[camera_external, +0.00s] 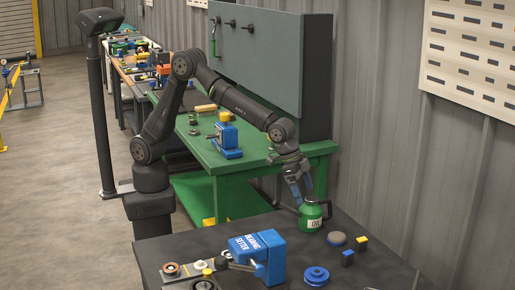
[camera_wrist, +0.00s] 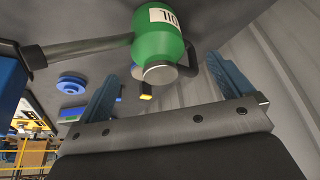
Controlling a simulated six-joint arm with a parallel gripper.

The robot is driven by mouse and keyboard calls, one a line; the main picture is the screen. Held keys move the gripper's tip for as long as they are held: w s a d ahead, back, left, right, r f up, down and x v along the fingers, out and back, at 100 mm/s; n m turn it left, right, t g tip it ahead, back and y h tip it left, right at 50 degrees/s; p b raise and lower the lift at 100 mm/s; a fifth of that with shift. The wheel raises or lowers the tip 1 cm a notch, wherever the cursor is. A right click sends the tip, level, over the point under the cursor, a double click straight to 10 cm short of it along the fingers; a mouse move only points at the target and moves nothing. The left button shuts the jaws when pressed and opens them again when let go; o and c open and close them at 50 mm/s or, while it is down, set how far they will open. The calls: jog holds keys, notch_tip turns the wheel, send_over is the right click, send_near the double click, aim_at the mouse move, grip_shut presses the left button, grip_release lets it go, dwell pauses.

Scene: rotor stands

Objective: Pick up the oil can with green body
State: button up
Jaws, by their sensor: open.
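The oil can (camera_external: 311,216) has a green body, a white label and a dark handle, and stands upright on the dark table near its back edge. In the wrist view the can (camera_wrist: 157,38) shows upside down, with its label, its silver cap, a grey spout to the left and its handle to the right. My gripper (camera_external: 302,203) is beside the can, just above and to its left in the external view. In the wrist view its blue fingers (camera_wrist: 167,85) are wide apart and empty, with the can beyond them. I cannot tell whether a finger touches the can.
On the dark table (camera_external: 215,250) stand a blue bearing seater (camera_external: 270,262), a blue spool (camera_external: 316,275), a grey round piece (camera_external: 336,238) and small yellow-topped blocks (camera_external: 348,257). A green bench (camera_external: 245,165) stands behind. A corrugated wall (camera_external: 385,150) is close on the right.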

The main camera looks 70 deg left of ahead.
aim_at(309, 206)
jog(key=shift+x, duration=3.45)
jog(key=shift+s+d, duration=0.15)
jog(key=c, duration=1.3)
jog(key=shift+r, duration=0.2)
